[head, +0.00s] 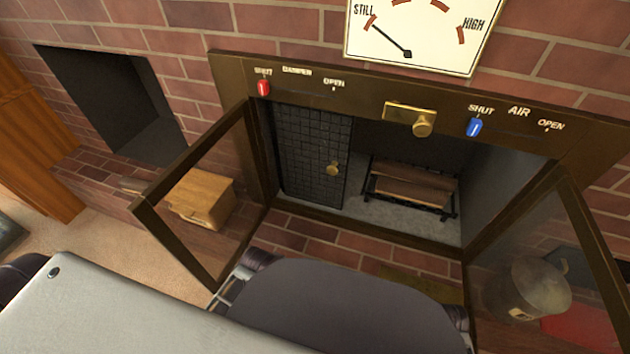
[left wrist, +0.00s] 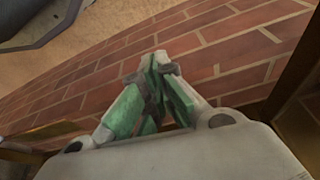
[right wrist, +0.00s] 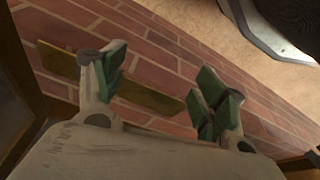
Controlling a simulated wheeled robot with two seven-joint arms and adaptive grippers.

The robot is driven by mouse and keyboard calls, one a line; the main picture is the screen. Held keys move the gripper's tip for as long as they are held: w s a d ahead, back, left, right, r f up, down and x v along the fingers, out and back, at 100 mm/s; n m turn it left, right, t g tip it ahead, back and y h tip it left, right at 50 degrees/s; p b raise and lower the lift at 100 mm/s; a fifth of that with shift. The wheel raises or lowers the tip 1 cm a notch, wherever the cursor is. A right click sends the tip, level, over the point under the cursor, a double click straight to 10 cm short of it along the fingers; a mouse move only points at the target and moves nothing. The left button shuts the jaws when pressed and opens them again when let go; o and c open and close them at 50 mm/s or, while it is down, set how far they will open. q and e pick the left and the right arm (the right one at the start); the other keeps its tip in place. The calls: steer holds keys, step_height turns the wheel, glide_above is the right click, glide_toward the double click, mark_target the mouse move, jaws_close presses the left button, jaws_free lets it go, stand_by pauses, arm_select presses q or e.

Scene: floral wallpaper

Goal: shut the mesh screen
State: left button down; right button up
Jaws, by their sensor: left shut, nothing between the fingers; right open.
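The mesh screen (head: 308,150) is a dark grid panel across the left part of the firebox opening, with a small brass knob (head: 333,169) near its right edge. The right part of the opening is uncovered. My left gripper (left wrist: 158,72) is shut and empty above the red brick hearth in the left wrist view. My right gripper (right wrist: 158,82) is open and empty above the brick in the right wrist view. Neither gripper's fingers show in the head view. The mesh screen does not show in either wrist view.
Glass doors stand swung outward at the left (head: 140,205) and right (head: 597,250). Logs (head: 415,185) lie on a grate inside. Above are a red damper slider (head: 263,88), a brass knob plate (head: 410,113) and a blue air slider (head: 474,127). A wooden box (head: 200,195) and metal pot (head: 535,287) sit beyond the doors.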

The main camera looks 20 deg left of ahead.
arm_select(q)
steer(key=w+d+r+n+t+h+b, duration=0.3)
steer(key=w+r+n+t+b, duration=0.1)
steer(key=w+r+b, duration=0.15)
steer(key=w+d+r+n+t+h+b, duration=0.3)
steer(key=w+r+n+t+b, duration=0.1)
steer(key=w+r, duration=0.2)
steer(key=w+a+r+n+t+y, duration=0.1)
steer(key=w+a+r+n+t, duration=0.5)
steer(key=a+n, duration=0.3)
steer(key=shift+w+a+r+n, duration=0.3)
steer(key=shift+r+n, duration=0.2)
steer(key=shift+n, duration=0.5)
arm_select(e)
steer(key=s+a+f+t+y, duration=0.1)
steer(key=a+f+t+y, duration=0.2)
steer(key=a, duration=0.5)
steer(key=shift+s+a+y, duration=0.15)
steer(key=shift+a+y, duration=0.15)
arm_select(q)
steer(key=shift+w, duration=0.2)
